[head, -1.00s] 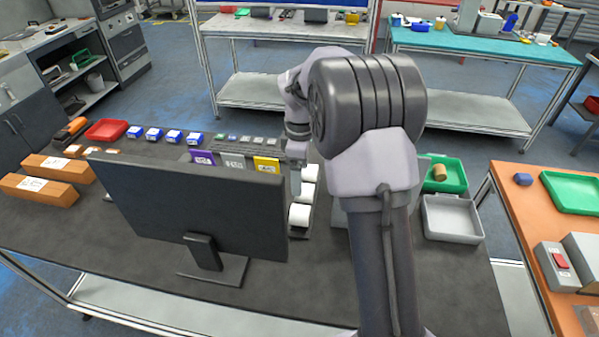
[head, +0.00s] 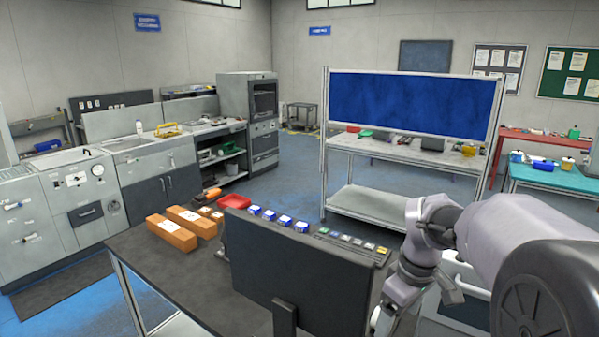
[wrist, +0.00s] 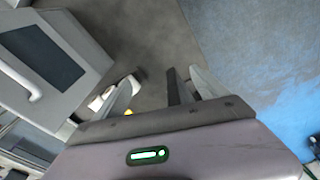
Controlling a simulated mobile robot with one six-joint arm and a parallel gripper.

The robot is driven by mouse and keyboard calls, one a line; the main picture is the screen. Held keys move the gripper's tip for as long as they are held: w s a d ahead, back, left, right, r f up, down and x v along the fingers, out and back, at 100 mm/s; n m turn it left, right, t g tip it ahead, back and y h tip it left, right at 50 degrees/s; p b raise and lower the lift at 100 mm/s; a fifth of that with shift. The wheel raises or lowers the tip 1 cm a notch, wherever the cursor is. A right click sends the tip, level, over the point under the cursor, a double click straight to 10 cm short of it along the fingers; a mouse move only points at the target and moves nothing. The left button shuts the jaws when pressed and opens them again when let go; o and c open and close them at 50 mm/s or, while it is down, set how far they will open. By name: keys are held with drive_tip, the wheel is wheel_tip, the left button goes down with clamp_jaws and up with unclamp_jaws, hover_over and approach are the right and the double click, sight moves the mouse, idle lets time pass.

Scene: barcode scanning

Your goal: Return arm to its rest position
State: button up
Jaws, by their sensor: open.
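My gripper (wrist: 160,90) shows in the wrist view with its two fingers spread apart and nothing between them. Below them, dark grey surface is visible. In the head view my arm enters from the lower right and bends down behind the right side of the black monitor (head: 290,268). The fingertips cannot be made out there.
The dark worktable (head: 165,262) carries orange boxes (head: 172,233), a red tray (head: 234,201) and several small blue boxes (head: 285,220). In the wrist view a grey housing (wrist: 60,70) with a dark panel stands left of the fingers. Blue floor (wrist: 265,60) lies right.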

drive_tip(key=s+a+m+t+b, duration=0.2)
drive_tip(key=s+a+m, duration=0.3)
drive_tip(key=s, duration=0.6)
drive_tip(key=s+a+f+m+t+y+b, duration=0.1)
drive_tip(key=s+a+m+b, duration=0.3)
drive_tip(key=s, duration=0.8)
drive_tip(key=a+m+t, duration=0.1)
drive_tip(key=m, duration=0.1)
drive_tip(key=shift+s+f+m+y+b, duration=0.2)
drive_tip(key=shift+s+m+y+b, duration=0.1)
drive_tip(key=shift+b, duration=0.05)
drive_tip(key=shift+c, duration=0.2)
